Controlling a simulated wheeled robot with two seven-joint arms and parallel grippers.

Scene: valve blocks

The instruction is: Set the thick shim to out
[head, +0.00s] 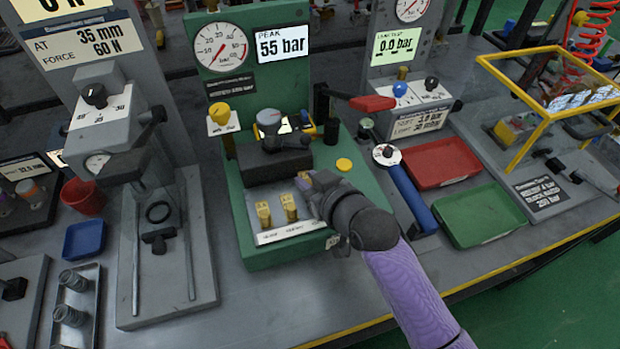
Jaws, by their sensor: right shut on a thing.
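The green test stand (300,85) carries a dark block (272,165) low in its middle. In front of it, a pale labelled plate (285,232) has two brass shim tabs, one at left (263,214) and one in the middle (289,207), both upright. The plate's lettering is too small to read, so I cannot tell which tab is the thick shim. My right gripper (311,190) reaches in from the lower right, just right of the middle tab. It is shut on a brass tab, mostly hidden by its fingers. My left gripper is not in view.
The stand has a round gauge (220,46), a display (281,42) reading PEAK 55 bar and a yellow knob (219,112). A grey press (125,250) stands left.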

